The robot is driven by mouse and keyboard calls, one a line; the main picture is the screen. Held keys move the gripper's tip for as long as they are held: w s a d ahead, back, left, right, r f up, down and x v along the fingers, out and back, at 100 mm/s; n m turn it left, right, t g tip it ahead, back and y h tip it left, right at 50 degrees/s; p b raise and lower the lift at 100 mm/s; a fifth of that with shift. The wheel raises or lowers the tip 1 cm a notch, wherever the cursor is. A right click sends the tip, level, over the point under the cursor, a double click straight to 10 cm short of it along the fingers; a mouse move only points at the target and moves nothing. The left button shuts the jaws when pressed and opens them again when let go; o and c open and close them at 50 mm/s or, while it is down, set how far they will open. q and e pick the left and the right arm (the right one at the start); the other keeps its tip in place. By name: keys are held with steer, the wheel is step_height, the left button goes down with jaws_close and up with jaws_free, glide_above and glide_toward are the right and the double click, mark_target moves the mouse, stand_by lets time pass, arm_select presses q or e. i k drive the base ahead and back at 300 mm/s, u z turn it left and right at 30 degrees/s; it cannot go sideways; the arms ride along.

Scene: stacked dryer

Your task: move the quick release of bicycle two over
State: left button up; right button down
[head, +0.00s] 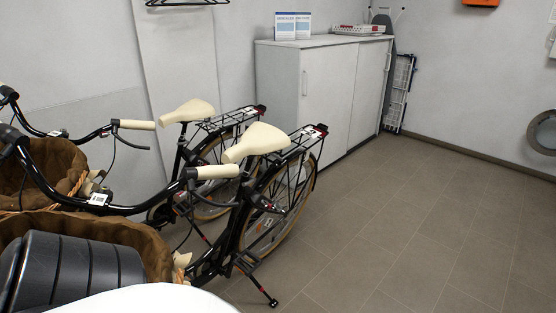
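Two black bicycles stand side by side at the left in the head view. The nearer bicycle has a cream saddle (256,142), a cream handlebar grip (217,172) and a brown basket (110,228). The farther bicycle has a cream saddle (188,112), a cream grip (137,125) and a brown basket (65,160). I cannot tell which is bicycle two. No quick release can be made out; the areas below the saddles are small and dark. Neither of my grippers is in view.
A white cabinet (322,95) stands behind the bicycles against the wall, with signs (293,26) on top. The tiled floor (420,215) to the right is clear. A round grey rim (543,132) shows at the right edge.

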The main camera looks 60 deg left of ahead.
mark_target(253, 179)
steer(key=i, duration=1.05)
steer(key=u, duration=3.7)
steer(key=i, duration=0.4)
steer(key=u, duration=0.15)
